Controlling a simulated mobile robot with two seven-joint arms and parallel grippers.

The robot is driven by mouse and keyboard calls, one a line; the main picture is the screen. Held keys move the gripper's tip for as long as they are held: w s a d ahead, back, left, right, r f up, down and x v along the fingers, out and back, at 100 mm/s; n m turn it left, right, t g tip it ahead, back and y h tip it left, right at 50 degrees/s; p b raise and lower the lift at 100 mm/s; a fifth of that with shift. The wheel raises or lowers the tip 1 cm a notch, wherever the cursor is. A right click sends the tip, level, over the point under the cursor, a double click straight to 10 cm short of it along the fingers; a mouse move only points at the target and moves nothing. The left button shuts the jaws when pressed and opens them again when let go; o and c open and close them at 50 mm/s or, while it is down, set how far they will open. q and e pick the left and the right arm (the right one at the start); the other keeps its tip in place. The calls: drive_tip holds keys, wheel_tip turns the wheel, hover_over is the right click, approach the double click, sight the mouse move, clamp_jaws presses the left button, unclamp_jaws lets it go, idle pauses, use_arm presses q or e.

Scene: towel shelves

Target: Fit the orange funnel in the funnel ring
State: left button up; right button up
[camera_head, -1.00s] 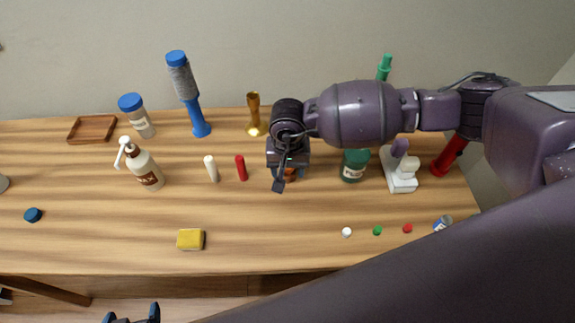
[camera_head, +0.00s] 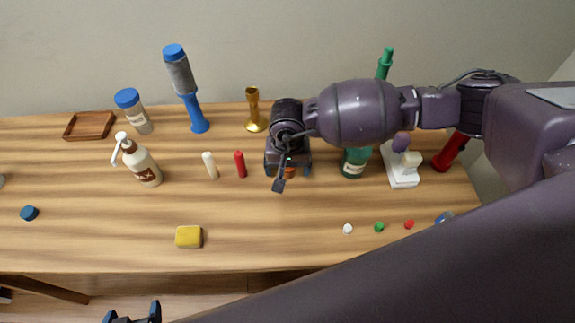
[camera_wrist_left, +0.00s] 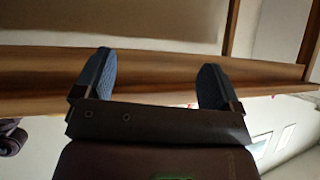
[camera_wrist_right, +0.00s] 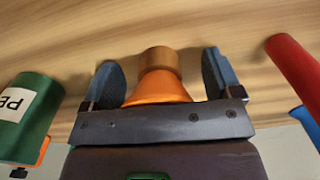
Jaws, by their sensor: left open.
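The orange funnel (camera_wrist_right: 158,88) stands at the table's back middle, under my right gripper; a bit of the funnel (camera_head: 289,172) shows in the head view. In the right wrist view it lies between the fingers of my right gripper (camera_wrist_right: 162,75), with a visible gap on both sides. A tan-brown cylindrical part joins its narrow end. My right gripper (camera_head: 288,180) points down and is open around the funnel. My left gripper (camera_head: 132,312) is open and empty in front of the table; its fingers (camera_wrist_left: 150,75) frame the table edge. I cannot pick out the funnel ring with certainty.
Close by stand a green jar (camera_head: 355,163), a red stick (camera_head: 240,164), a cream stick (camera_head: 210,165), a gold vase (camera_head: 254,110) and a white stand (camera_head: 402,178). A yellow sponge (camera_head: 188,237) lies in front.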

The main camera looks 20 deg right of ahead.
use_arm(q)
drive_tip(key=shift+s+f, duration=0.1)
drive_tip(key=shift+s, duration=0.15)
use_arm(e)
wheel_tip(320, 180, up, 4)
drive_tip(key=shift+f, duration=0.25)
wheel_tip(320, 180, up, 6)
drive_tip(key=shift+r+p, duration=0.25)
drive_tip(key=shift+p, duration=0.2)
drive_tip(key=shift+r, duration=0.35)
use_arm(q)
drive_tip(key=r, duration=0.1)
drive_tip(key=w+r, duration=0.1)
drive_tip(key=shift+w+r, duration=0.3)
drive_tip(key=shift+w+r+t, duration=0.1)
drive_tip(key=shift+t, duration=0.2)
use_arm(e)
drive_tip(key=shift+s, duration=0.1)
